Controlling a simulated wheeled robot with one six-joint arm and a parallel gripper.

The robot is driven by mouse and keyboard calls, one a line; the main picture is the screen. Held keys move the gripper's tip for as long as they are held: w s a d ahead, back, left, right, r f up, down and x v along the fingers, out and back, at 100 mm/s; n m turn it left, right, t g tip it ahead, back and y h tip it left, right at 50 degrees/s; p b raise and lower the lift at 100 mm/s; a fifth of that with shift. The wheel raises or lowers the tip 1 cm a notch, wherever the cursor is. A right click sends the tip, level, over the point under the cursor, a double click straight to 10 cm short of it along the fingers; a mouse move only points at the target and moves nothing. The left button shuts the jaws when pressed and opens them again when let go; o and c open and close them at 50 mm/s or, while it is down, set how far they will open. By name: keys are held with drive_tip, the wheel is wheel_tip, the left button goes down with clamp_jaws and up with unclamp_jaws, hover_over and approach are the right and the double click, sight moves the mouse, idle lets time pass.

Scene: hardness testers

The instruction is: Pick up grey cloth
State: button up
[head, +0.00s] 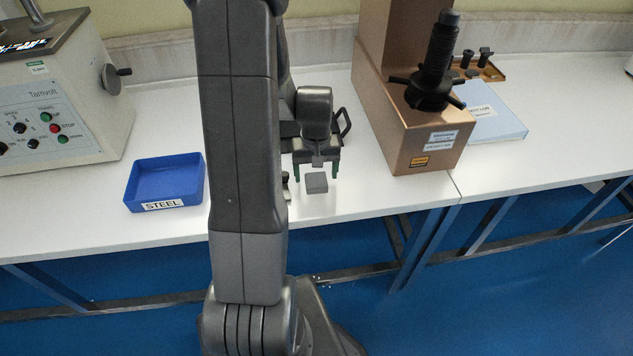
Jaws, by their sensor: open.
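The grey cloth (316,183) is a small grey square lying on the white table, near its front edge. My gripper (316,174) points down at it, with its two green-tipped fingers apart on either side of the cloth in the picture. The gripper is open and holds nothing. I cannot tell from this one view how high the fingertips are above the table. My arm hides part of the table to the left of the cloth.
A blue tray labelled STEEL (166,182) stands to the left. A brown tester (412,130) stands to the right, with a light blue book or box (490,115) beyond it. A beige machine (62,100) stands far left.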

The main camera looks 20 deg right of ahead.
sight(316, 177)
drive_tip(key=shift+f, duration=0.35)
drive_tip(key=shift+c, duration=0.3)
drive_tip(key=c, duration=1)
wheel_tip(316, 177, up, 10)
